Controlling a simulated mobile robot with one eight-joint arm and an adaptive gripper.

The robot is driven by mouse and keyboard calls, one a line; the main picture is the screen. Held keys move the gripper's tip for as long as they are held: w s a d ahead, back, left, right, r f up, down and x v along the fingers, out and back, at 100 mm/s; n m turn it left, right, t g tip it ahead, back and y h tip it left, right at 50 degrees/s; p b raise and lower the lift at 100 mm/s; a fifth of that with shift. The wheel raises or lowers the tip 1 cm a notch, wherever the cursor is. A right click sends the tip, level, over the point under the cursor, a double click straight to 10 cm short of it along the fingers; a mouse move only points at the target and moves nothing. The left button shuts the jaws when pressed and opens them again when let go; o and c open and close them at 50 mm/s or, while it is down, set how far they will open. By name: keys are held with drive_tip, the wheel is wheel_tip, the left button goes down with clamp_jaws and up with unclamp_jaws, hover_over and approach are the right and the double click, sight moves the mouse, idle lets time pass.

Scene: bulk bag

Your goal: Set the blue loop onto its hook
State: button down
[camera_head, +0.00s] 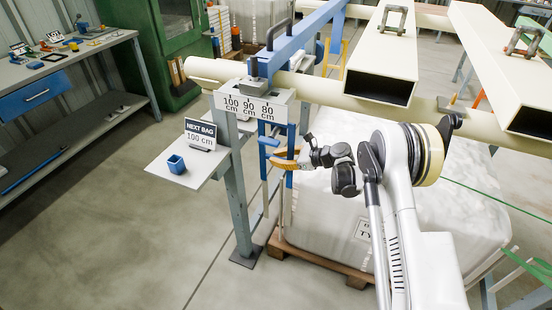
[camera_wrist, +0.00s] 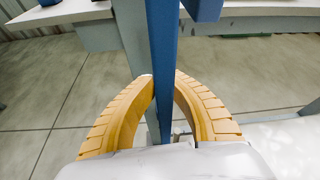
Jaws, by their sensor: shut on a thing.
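The blue loop (camera_head: 290,180) looks like a narrow upright blue band in front of the white bulk bag, below the distance board (camera_head: 252,108). My gripper (camera_head: 273,161) comes in from the right, its orange fingers on either side of the band. In the wrist view the blue loop (camera_wrist: 163,50) runs upright between the two ribbed fingers (camera_wrist: 165,77), which are closed on it. A second blue upright piece (camera_head: 263,165) stands just left of it. The loop's upper end is near the board, and I cannot tell whether it touches a hook. The hook itself is not clearly visible.
The board reads 100, 90 and 80 cm. A sign (camera_head: 200,134) reading "NEXT BAG 100 cm" and a blue cup (camera_head: 176,164) stand on a small shelf (camera_head: 160,176). A cream pole (camera_head: 330,93) crosses above the bulk bag (camera_head: 340,215). Open floor lies left.

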sight(293, 158)
drive_tip(key=c, duration=1.4)
unclamp_jaws()
drive_tip(key=shift+w+f, duration=0.1)
drive_tip(key=shift+d, duration=0.1)
drive_tip(key=v, duration=1.2)
